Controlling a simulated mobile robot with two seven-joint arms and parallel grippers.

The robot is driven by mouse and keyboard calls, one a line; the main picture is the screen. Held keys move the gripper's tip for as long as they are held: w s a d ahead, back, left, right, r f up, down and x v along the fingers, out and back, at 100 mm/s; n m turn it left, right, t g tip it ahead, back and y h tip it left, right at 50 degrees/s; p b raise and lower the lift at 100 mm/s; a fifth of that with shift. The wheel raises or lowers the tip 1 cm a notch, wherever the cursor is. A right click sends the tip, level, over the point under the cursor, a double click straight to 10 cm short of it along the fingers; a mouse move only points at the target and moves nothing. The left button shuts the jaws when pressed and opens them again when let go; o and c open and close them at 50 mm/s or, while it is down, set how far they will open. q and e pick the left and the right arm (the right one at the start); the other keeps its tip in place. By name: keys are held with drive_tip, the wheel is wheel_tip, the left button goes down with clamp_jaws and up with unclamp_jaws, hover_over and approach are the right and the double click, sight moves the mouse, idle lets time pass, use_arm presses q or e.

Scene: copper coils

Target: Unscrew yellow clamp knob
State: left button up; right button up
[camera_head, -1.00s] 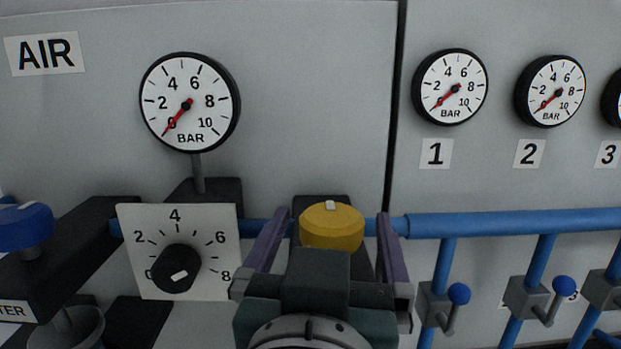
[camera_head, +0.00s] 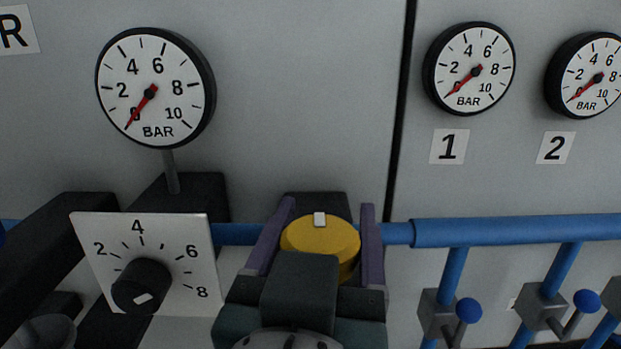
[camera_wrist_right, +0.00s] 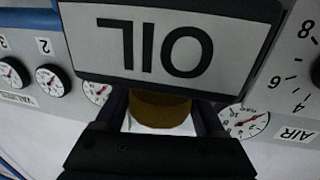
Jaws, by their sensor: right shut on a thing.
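The yellow clamp knob (camera_head: 320,240) is a round yellow cap with a small white mark at its far edge, on the blue pipe in the head view. My right gripper (camera_head: 319,232) is shut on it, with one purple finger at each side. My left gripper is not in view.
A dial plate with a black knob (camera_head: 141,286) stands left of my gripper. A blue pipe (camera_head: 500,229) runs right, with blue-knobbed valves (camera_head: 468,310) below. Pressure gauges (camera_head: 155,88) are on the grey wall. An OIL sign (camera_wrist_right: 155,45) shows in the right wrist view.

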drive_tip(key=c, duration=0.8)
drive_tip(key=shift+y, duration=0.3)
